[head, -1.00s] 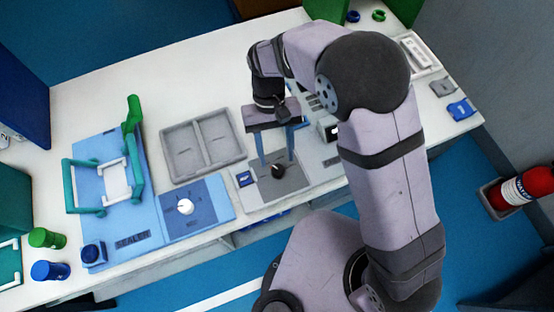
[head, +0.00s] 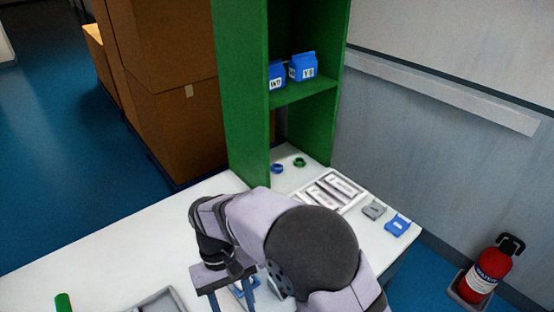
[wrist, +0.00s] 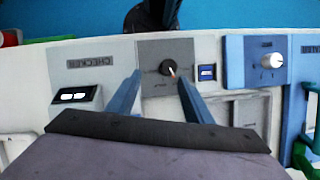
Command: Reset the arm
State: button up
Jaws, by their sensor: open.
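My gripper (wrist: 159,82) is open and empty, with its two blue fingers spread apart in the wrist view. A black dial knob (wrist: 168,68) with a pale pointer sits on a dark grey plate (wrist: 152,51), seen just beyond and between the fingertips. I cannot tell how high the tips are above it. In the head view my gripper (head: 232,297) points down over the table (head: 110,240) at the lower edge, where its tips and the dial are cut off or hidden.
The wrist view shows a checker display (wrist: 74,96), a small blue switch (wrist: 207,72) and a white knob (wrist: 272,60). The head view shows a green shelf (head: 240,100) with blue cartons (head: 302,67), a pale tray (head: 325,192), boxes (head: 165,90) and a fire extinguisher (head: 488,272).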

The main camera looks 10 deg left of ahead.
jog(key=w+d+r+m+t+y, duration=0.1)
jog(key=w+d+m, duration=0.1)
jog(key=d, duration=0.6)
jog(key=w+d+r+m+y, duration=0.1)
jog(key=w+d, duration=0.1)
jog(key=d, duration=0.5)
jog(key=s+d+m+t, duration=0.2)
jog(key=s+d, duration=0.3)
jog(key=d, duration=0.7)
jog(key=shift+s+d+f+m+t, duration=0.2)
jog(key=shift+d+f+m+t, duration=0.15)
jog(key=shift+m, duration=0.45)
jog(key=shift+r, duration=0.1)
notch_tip(320, 180, down, 16)
jog(key=b, duration=1.5)
jog(key=shift+r+b, duration=0.2)
jog(key=shift+b, duration=0.15)
jog(key=shift+c, duration=0.6)
